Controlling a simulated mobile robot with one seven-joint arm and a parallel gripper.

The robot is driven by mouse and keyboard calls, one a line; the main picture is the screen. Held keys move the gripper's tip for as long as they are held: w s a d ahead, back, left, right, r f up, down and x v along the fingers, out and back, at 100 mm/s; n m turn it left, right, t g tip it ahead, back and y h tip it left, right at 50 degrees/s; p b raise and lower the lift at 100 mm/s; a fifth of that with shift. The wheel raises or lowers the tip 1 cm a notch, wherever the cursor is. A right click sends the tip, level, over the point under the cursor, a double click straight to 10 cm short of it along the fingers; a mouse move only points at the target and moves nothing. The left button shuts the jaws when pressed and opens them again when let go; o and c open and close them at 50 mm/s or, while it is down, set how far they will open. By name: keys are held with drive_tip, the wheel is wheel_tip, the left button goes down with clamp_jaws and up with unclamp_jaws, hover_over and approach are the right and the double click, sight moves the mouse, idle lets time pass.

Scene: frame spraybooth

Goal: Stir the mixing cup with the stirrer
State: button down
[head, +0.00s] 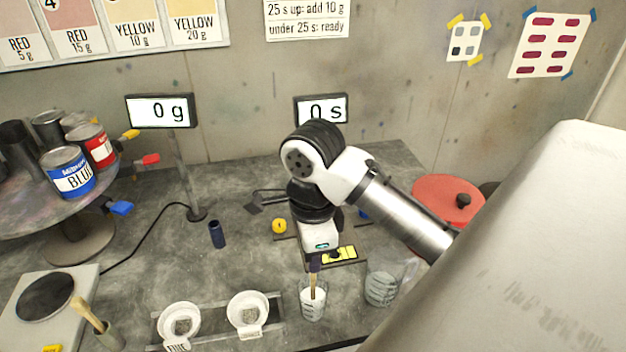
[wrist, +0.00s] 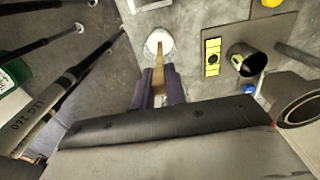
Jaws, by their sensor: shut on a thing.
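The mixing cup (head: 313,307) is a clear cup with pale contents, standing upright on the grey bench near the front middle. My gripper (head: 315,265) is above it, pointing down, and is shut on the wooden stirrer (head: 313,284). The stirrer's lower end reaches into the cup's mouth. In the wrist view, the stirrer (wrist: 158,76) runs out from between the dark fingers of my gripper (wrist: 158,92) toward the round white cup (wrist: 158,41). The stirrer's tip is hard to make out there.
A second clear cup (head: 381,289) stands close to the right. Two white filter cups (head: 180,322) sit in a rack to the left. A timer display (head: 321,109) reads 0 s and a scale display (head: 160,110) reads 0 g. Paint cans stand on a round turntable (head: 60,195).

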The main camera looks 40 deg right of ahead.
drive_tip(key=shift+r, duration=3.8)
wheel_tip(320, 180, up, 4)
